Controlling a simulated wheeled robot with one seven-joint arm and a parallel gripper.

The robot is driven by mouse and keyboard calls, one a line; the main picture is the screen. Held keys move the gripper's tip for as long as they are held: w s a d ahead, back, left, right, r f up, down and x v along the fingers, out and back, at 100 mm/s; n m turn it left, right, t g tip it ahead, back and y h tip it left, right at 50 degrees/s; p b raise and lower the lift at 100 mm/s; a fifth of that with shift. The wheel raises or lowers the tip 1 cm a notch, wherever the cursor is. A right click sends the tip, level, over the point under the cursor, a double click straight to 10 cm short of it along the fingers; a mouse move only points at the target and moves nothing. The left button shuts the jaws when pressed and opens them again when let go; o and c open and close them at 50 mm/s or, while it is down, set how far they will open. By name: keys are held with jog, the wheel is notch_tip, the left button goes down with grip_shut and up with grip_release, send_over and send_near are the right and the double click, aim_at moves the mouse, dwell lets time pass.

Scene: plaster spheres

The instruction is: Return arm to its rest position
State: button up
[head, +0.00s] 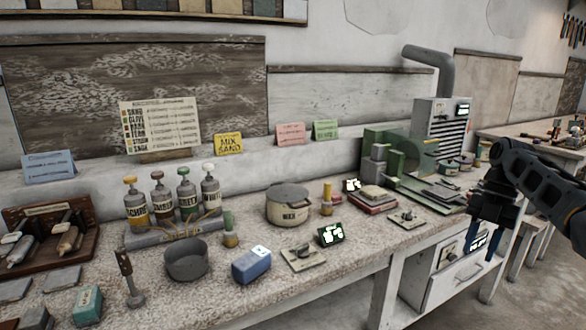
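My arm (545,180) reaches in from the right edge of the head view. My gripper (482,246) hangs from it, pointing down, in front of the workbench's right end. Its two blue fingers are apart, and I see nothing held between them. Part of the white cabinet front shows behind and between the fingers.
The speckled workbench (215,295) carries a lidded pot (288,205), a grey bowl (187,260), several labelled bottles (162,205) and a blue box (251,265). A green machine (385,150) and a grey vented unit (437,125) stand near the arm. Another table (520,133) is behind it.

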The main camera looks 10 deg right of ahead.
jog(key=s+a+f+m+t, duration=0.1)
jog(key=a+f+m+t, duration=0.1)
jog(key=a+f, duration=0.9)
jog(key=a+f+m+t, duration=0.25)
jog(key=a+f, duration=0.55)
jog(key=f, duration=0.4)
jog(key=s+a+f+m+t, duration=0.4)
jog(key=s+a+f+m, duration=0.3)
jog(key=s+a+f, duration=0.45)
jog(key=s+a+r+m+t+h, duration=0.15)
jog(key=s+r+m, duration=0.3)
jog(key=s, duration=0.75)
jog(key=s+r+m+t+h, duration=0.1)
jog(key=s+r+m+t, duration=0.3)
jog(key=s, duration=0.8)
jog(key=s+d+r+m+t, duration=0.1)
jog(key=s+r, duration=0.3)
jog(key=r, duration=0.3)
jog(key=s+d+r+m+t, duration=0.1)
jog(key=s+d+r+m, duration=0.1)
jog(key=s+r, duration=0.3)
jog(key=s+d+r+m+t+h, duration=0.1)
jog(key=s+r, duration=0.3)
jog(key=r, duration=0.7)
jog(key=shift+s+d+r+m, duration=0.2)
jog(key=shift+s+d+m, duration=0.15)
jog(key=shift+d+m, duration=0.05)
